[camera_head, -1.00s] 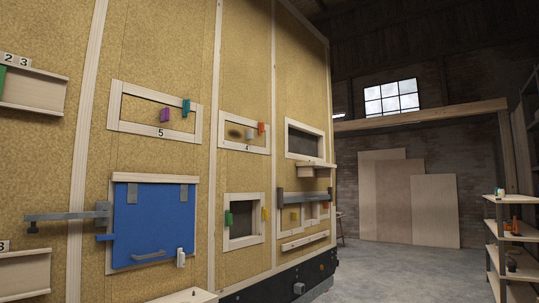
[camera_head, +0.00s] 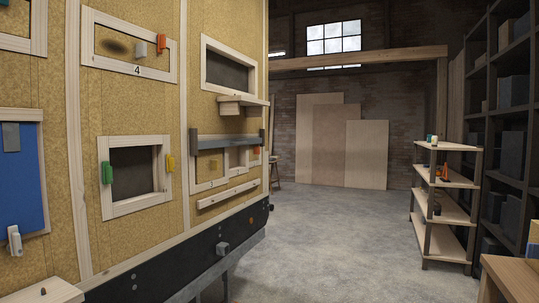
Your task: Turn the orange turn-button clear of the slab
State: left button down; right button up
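An orange turn-button (camera_head: 160,44) stands upright on the right part of the pale wooden frame marked 4 (camera_head: 128,70). Neither of my grippers is in view.
A green button (camera_head: 107,172) and a yellow button (camera_head: 171,163) flank a dark opening. A small ledge (camera_head: 243,104) and a lower rail (camera_head: 228,195) stick out from the wall. A shelf rack (camera_head: 445,184) stands right. The concrete floor (camera_head: 330,235) between is clear.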

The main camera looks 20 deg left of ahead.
aim_at(162, 39)
jog(key=i+l+u, duration=0.1)
jog(key=i, duration=0.65)
jog(key=i+l+u, duration=0.15)
jog(key=i, duration=0.65)
jog(key=i+u, duration=0.4)
jog(key=i+l+u, duration=0.1)
jog(key=i+u, duration=0.25)
jog(key=i+l+u, duration=0.15)
jog(key=i+u, duration=0.25)
jog(key=i+l+u, duration=0.9)
jog(key=k+l, duration=0.05)
jog(key=k, duration=0.05)
